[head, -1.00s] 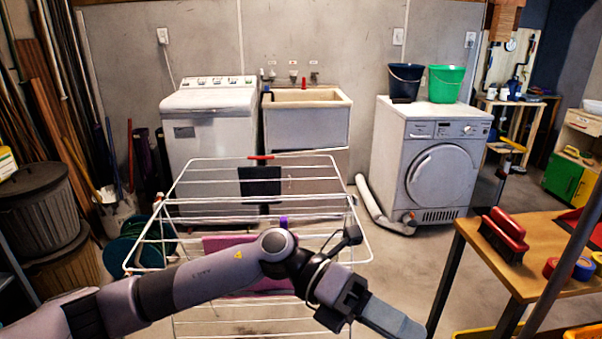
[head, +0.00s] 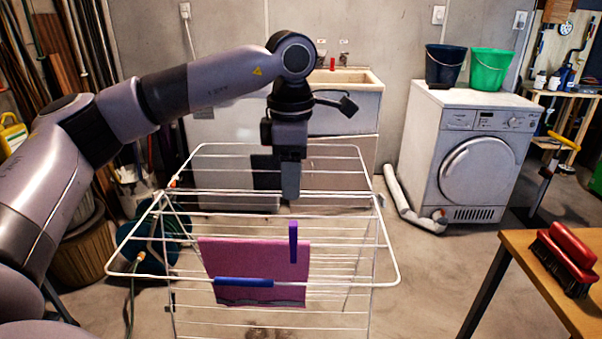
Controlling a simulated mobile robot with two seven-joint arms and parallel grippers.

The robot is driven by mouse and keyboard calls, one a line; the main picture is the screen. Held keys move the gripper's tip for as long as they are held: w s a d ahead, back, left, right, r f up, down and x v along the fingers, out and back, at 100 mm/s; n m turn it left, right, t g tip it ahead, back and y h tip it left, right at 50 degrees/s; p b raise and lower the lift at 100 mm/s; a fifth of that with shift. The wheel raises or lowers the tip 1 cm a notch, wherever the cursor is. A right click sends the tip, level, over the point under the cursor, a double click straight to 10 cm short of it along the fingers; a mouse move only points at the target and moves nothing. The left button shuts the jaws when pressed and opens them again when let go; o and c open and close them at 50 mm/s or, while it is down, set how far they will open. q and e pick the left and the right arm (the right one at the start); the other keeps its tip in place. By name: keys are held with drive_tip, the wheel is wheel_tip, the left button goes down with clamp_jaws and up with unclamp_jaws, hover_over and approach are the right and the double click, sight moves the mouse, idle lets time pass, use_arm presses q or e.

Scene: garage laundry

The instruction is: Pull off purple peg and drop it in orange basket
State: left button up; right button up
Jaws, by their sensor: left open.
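The purple peg (head: 293,242) stands upright at the right part of a pink cloth (head: 225,257) that hangs on the white wire drying rack (head: 386,250). My left gripper (head: 290,192) points straight down above the rack, just above the peg in the picture and apart from it. It is open and seen edge-on, so the gap between its fingers does not show. My right gripper is not in view. No orange basket shows in this view.
A long blue-purple piece (head: 244,283) lies along the cloth's front edge. A wooden table (head: 520,255) with a red brush (head: 565,258) stands at the right. The washing machine (head: 475,165) stands behind. Open floor lies between rack and table.

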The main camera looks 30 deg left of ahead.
sight(293, 223)
use_arm(q)
drive_tip(key=shift+s+f+b, duration=0.1)
drive_tip(key=shift+f+b, duration=0.25)
drive_tip(key=shift+f, duration=0.15)
drive_tip(key=f+b, duration=0.3)
drive_tip(key=f, duration=0.2)
drive_tip(key=f+b, duration=0.4)
drive_tip(key=f, duration=0.1)
drive_tip(key=shift+w, duration=0.2)
clamp_jaws()
drive_tip(key=shift+r, duration=0.1)
drive_tip(key=shift+r, duration=0.15)
drive_tip(key=shift+r+p, duration=2.6)
drive_tip(key=shift+r, duration=0.25)
